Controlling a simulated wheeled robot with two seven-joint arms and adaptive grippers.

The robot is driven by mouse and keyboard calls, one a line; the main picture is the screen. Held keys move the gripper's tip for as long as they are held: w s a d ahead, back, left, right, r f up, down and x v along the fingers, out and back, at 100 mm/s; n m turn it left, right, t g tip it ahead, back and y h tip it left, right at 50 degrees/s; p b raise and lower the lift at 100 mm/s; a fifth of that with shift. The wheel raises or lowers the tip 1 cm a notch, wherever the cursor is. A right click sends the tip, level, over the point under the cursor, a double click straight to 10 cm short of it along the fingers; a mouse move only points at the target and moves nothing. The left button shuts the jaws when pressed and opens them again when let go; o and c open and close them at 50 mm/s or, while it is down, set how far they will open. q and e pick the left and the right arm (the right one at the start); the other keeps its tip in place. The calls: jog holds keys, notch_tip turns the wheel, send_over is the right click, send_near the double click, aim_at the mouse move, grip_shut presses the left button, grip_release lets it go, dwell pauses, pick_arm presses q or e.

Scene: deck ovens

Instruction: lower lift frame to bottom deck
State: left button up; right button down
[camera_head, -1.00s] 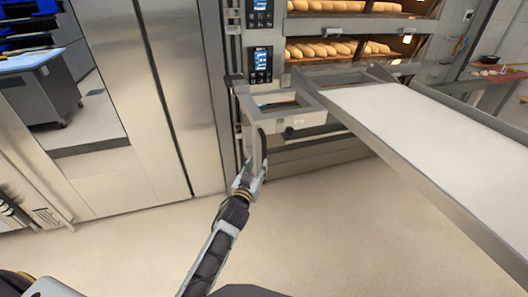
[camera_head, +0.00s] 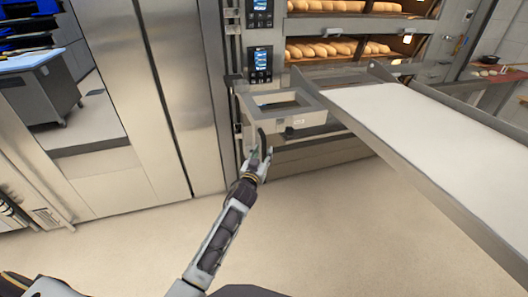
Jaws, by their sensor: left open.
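The lift frame (camera_head: 312,118) is a grey metal bracket with a rectangular opening, in front of the ovens at centre. It adjoins the long loader with a white belt (camera_head: 430,135) reaching to the right. The frame stands below the lit decks. A dark curved handle (camera_head: 262,141) hangs at the frame's left front. My left gripper (camera_head: 259,158) is open, just below the frame, with its fingers pointing up at the handle's lower end. I cannot tell whether they touch it. My right gripper is not in view.
Lit oven decks with loaves (camera_head: 325,48) are at the top, with control panels (camera_head: 260,62) to their left. Tall steel doors (camera_head: 150,100) stand at left, a steel cart (camera_head: 42,92) beyond. The floor (camera_head: 320,225) in front is clear.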

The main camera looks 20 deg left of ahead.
pick_arm(q)
jog(key=shift+w, duration=1.15)
jog(key=shift+c, duration=0.2)
grip_shut()
